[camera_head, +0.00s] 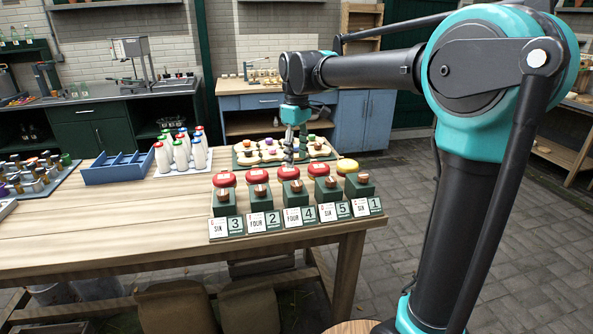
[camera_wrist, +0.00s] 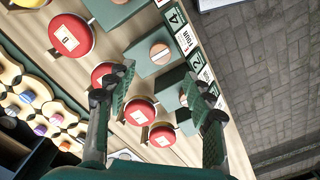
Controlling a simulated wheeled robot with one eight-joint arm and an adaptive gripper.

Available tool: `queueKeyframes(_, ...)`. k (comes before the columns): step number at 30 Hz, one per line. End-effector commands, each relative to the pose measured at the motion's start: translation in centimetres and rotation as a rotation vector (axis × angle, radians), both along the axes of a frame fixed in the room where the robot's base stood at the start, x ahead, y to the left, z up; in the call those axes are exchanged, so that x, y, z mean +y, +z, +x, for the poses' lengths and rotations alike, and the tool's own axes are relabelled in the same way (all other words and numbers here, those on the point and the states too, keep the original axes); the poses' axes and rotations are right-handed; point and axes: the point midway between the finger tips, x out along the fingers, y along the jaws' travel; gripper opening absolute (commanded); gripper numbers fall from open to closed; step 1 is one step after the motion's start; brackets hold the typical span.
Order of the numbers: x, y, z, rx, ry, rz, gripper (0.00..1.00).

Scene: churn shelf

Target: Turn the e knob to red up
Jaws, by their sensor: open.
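A row of copper knobs on green blocks stands at the table's front edge. Behind each knob is a round disc with a label. The rightmost disc (camera_head: 347,166) is yellow, the others red. I cannot read which is marked e; one red disc (camera_wrist: 70,35) in the wrist view seems to read D. The rightmost knob (camera_head: 363,178) stands before the yellow disc. My gripper (camera_head: 288,157) is open and empty, behind and above the row's middle. In the wrist view its fingers (camera_wrist: 165,84) straddle part of the row, apart from a copper knob (camera_wrist: 159,53).
Number cards (camera_head: 289,218) stand before the knobs. A board of coloured pegs (camera_head: 262,151) lies behind them. White bottles (camera_head: 180,152) and a blue divided tray (camera_head: 118,168) are to the left. The left front table top (camera_head: 110,230) is clear.

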Motion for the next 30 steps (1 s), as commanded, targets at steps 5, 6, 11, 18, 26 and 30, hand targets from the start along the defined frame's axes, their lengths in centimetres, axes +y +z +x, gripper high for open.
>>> queueKeyframes(5, 0.0, 2.5, 0.0, 0.000, 0.000, 0.000, 0.53)
queueKeyframes(6, 0.0, 2.8, 0.0, 0.000, 0.000, 0.000, 0.53)
queueKeyframes(11, 0.0, 3.4, 0.0, 0.000, 0.000, 0.000, 0.53)
queueKeyframes(18, 0.0, 3.5, 0.0, 0.000, 0.000, 0.000, 0.53)
queueKeyframes(26, -5.0, -1.2, -1.0, -0.050, -0.175, 0.026, 0.53)
queueKeyframes(30, -11.2, -7.5, -3.8, -0.124, -0.415, 0.068, 0.53)
